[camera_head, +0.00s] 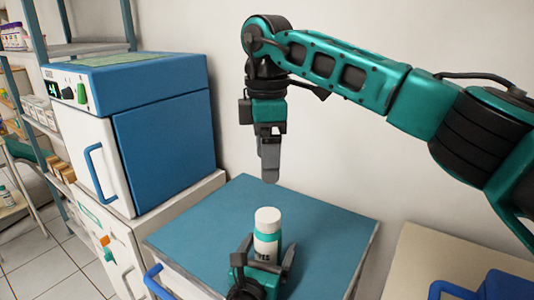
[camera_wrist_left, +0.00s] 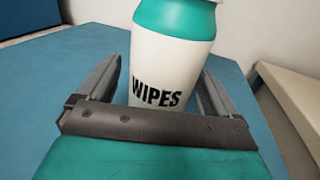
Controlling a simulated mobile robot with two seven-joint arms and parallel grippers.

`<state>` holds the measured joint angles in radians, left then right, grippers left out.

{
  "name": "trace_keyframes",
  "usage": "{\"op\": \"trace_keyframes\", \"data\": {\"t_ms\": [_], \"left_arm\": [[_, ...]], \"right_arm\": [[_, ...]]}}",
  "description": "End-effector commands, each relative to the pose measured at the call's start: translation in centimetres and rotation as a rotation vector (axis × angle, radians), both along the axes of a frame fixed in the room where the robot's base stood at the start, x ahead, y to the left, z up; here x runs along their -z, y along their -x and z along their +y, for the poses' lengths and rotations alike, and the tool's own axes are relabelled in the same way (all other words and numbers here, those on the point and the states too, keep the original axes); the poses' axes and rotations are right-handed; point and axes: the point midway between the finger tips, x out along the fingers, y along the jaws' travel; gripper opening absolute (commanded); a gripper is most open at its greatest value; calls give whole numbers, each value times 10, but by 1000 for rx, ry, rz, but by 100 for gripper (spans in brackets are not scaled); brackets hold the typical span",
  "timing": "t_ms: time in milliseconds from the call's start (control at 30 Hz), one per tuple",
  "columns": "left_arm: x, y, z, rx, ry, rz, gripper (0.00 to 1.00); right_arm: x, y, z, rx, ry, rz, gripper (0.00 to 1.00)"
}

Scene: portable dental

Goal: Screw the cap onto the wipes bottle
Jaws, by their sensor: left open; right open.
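The wipes bottle (camera_head: 266,246) stands upright on the blue-topped cabinet; it is white with a teal band. It fills the middle of the left wrist view (camera_wrist_left: 165,65), where its top is cut off. A white cap (camera_head: 268,216) sits on top of the bottle; I cannot tell whether it is screwed tight. My left gripper (camera_head: 267,252) is open, low down, with one finger on each side of the bottle. My right gripper (camera_head: 270,174) is open and points down, above the cap in the picture and apart from it, with nothing in it.
The blue cabinet top (camera_head: 200,235) is clear around the bottle. A blue and white box-shaped device (camera_head: 165,125) stands at left on a white cabinet. Shelves (camera_head: 85,48) are at far left. A beige surface (camera_head: 430,260) with a blue object (camera_head: 505,287) lies at right. A wall is behind.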

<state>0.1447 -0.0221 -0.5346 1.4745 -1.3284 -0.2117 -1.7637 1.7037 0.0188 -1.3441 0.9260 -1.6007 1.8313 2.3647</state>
Motion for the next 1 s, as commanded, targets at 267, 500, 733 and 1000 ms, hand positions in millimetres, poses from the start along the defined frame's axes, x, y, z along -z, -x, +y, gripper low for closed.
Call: {"op": "trace_keyframes", "data": {"t_ms": [267,500,733,1000], "left_arm": [[0,24,8,1,-1,3,93],[1,75,26,1,-2,3,93],[2,111,37,1,-2,2,93],[0,123,42,0,0,0,93]], "right_arm": [[-5,0,0,0,0,0,82],[-6,0,0,0,0,0,82],[-2,0,0,0,0,0,82],[-1,0,0,0,0,0,82]]}}
